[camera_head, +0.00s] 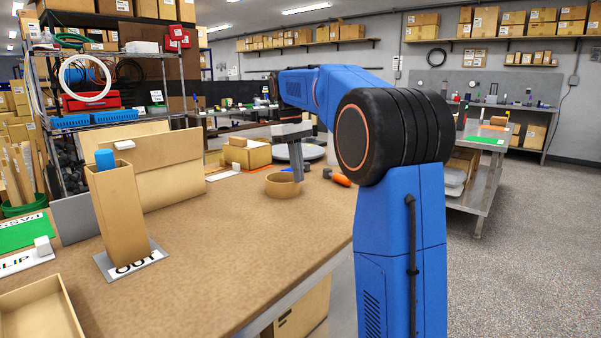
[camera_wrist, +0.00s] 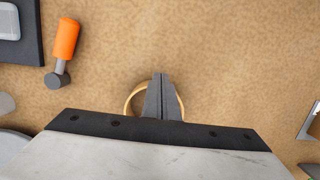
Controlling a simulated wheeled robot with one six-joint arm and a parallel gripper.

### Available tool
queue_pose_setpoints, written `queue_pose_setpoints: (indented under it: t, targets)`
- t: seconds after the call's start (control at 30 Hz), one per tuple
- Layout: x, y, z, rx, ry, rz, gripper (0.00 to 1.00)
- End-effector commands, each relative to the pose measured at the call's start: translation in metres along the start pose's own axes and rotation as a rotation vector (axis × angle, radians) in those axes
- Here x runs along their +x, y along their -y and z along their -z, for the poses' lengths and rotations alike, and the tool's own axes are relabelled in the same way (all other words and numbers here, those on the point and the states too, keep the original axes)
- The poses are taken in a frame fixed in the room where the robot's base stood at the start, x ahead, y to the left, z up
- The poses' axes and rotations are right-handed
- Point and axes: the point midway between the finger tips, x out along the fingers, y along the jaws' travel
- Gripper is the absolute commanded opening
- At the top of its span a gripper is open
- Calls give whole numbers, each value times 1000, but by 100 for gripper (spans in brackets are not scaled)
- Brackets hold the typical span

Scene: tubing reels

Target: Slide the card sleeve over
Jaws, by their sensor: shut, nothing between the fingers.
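A short round tan card sleeve (camera_head: 280,188) stands on the brown bench top, open end up. My gripper (camera_head: 298,179) is shut and empty, pointing down at the sleeve's right side in the head view. In the wrist view my shut fingers (camera_wrist: 160,77) cross the sleeve's ring (camera_wrist: 130,101), which shows on both sides of them. The near part of the ring is hidden by my gripper's body. I cannot tell whether the fingertips are inside the sleeve, touching it, or just above it.
A tall card box (camera_head: 118,205) holding a blue cylinder (camera_head: 105,159) stands on the OUT plate (camera_head: 150,262) at left. An open tray (camera_head: 62,300) lies front left. The bench middle is clear.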

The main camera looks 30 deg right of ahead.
Motion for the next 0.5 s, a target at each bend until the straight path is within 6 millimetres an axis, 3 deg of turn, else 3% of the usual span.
queue_pose_setpoints:
  t: [0.1, 0.5]
  targets:
    - [7, 0, 5, -3, 6, 7, 0]
    - [-9, 4, 2, -5, 6, 7, 0]
